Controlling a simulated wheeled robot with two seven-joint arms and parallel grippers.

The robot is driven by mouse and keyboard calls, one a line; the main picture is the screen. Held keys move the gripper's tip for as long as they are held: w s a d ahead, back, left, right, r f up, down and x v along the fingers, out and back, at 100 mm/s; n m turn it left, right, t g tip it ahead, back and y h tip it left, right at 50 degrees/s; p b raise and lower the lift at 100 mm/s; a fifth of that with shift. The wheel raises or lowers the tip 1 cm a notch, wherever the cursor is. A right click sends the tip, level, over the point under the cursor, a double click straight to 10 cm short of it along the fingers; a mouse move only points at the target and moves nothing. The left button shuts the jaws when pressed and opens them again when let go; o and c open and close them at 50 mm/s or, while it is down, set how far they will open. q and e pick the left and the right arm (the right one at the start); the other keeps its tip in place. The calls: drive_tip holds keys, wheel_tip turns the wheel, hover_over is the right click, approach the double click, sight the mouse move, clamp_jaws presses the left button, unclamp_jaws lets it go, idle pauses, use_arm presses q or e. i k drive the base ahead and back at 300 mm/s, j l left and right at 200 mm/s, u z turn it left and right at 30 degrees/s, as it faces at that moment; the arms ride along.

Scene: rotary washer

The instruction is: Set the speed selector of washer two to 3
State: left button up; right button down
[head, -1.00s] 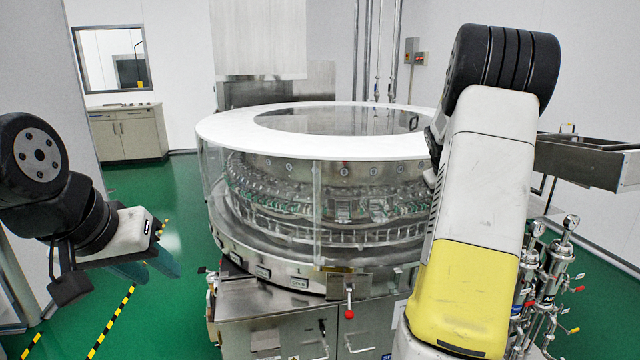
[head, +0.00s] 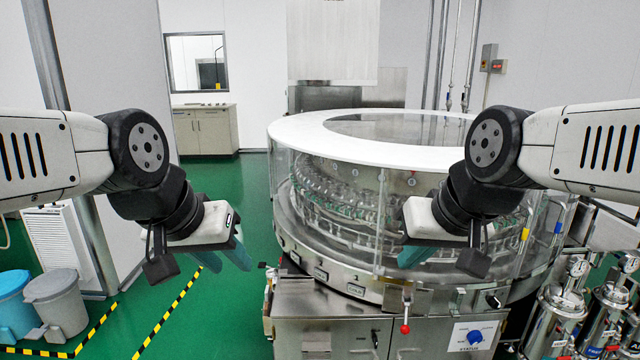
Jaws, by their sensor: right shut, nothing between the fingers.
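A round rotary washer (head: 300,235) with a white ring top and clear guard fills the centre right of the head view. On its front cabinet, low at right, is a blue knob (head: 474,337) on a white dial plate. The dial lettering and the knob's setting are too small to read. I cannot tell whether this is washer two. My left gripper (head: 238,258) hangs left of the washer, teal fingers apart and empty. My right gripper (head: 408,256) is shut and empty in front of the guard, above and left of the knob.
A red-tipped lever (head: 405,328) sticks out left of the blue knob. A black knob (head: 493,300) sits above right. Steel filter housings (head: 560,310) stand at right. Bins (head: 55,305) stand at left. Green floor is clear between bins and washer.

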sight(494, 303)
drive_tip(key=z, duration=1.35)
